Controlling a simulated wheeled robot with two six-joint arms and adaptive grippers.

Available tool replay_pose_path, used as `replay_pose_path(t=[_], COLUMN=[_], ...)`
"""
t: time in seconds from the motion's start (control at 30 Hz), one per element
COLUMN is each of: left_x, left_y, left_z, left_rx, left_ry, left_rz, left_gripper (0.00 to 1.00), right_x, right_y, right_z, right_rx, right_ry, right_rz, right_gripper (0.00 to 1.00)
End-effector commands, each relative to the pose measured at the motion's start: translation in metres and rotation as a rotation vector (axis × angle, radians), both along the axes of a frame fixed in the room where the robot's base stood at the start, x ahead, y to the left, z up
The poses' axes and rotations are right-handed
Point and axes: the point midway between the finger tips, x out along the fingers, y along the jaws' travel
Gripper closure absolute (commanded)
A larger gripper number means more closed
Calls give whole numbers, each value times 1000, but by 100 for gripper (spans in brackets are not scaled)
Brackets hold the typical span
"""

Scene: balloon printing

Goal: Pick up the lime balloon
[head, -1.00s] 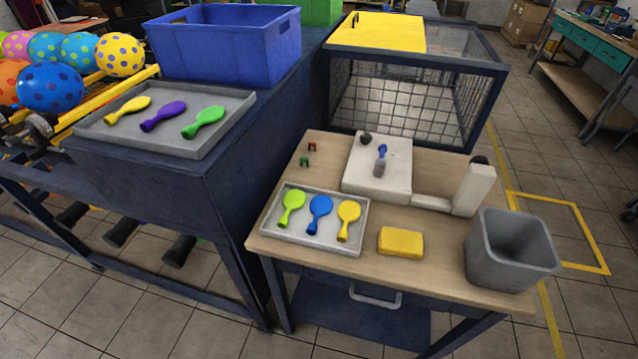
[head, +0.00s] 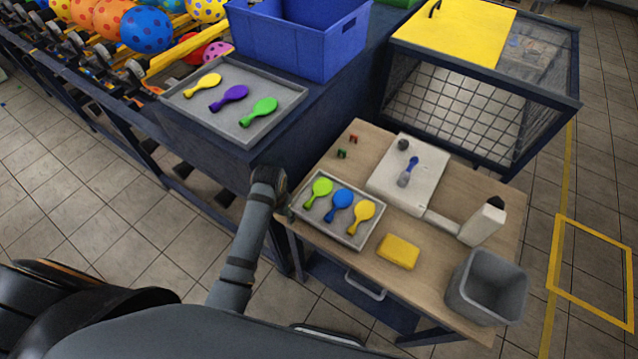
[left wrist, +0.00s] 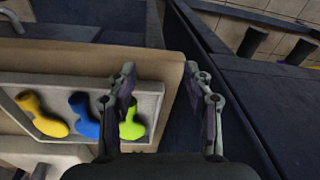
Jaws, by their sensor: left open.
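The lime balloon (head: 319,190) lies uninflated at the left end of a small grey tray (head: 332,235) on the wooden table, beside a blue balloon (head: 340,204) and a yellow balloon (head: 362,215). My left gripper (head: 287,208) is at the table's left edge, just left of the tray. In the left wrist view the left gripper (left wrist: 160,78) is open and empty, its fingers spread over the table edge. There the lime balloon (left wrist: 132,128) is partly hidden behind one finger. My right gripper is not in view.
A yellow sponge (head: 398,251), a grey bin (head: 487,288) and a white device (head: 408,172) stand on the table. A dark blue bench with a second balloon tray (head: 240,135) and a blue crate (head: 292,50) is close on the left.

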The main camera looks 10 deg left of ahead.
Motion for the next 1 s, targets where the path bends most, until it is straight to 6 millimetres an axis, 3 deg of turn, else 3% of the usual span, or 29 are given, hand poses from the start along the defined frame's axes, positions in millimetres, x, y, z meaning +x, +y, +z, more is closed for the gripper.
replay_pose_path(t=[0.2,0.33,0.47,0.57,0.8,1.0], left_x=[45,63,71,71,70,70], left_y=[-33,-50,-58,-58,-59,-59], left_z=[46,73,86,84,47,32], left_rx=[-25,-35,-36,-36,-37,-36], left_ry=[66,101,122,126,127,123], left_rz=[-86,-140,-167,-170,-171,-169], left_gripper=[49,49,49,49,49,49], right_x=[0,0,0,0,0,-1], right_y=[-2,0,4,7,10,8], right_z=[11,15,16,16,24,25], right_rx=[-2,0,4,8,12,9], right_ry=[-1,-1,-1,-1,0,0], right_rz=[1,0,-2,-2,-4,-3], right_gripper=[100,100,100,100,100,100])
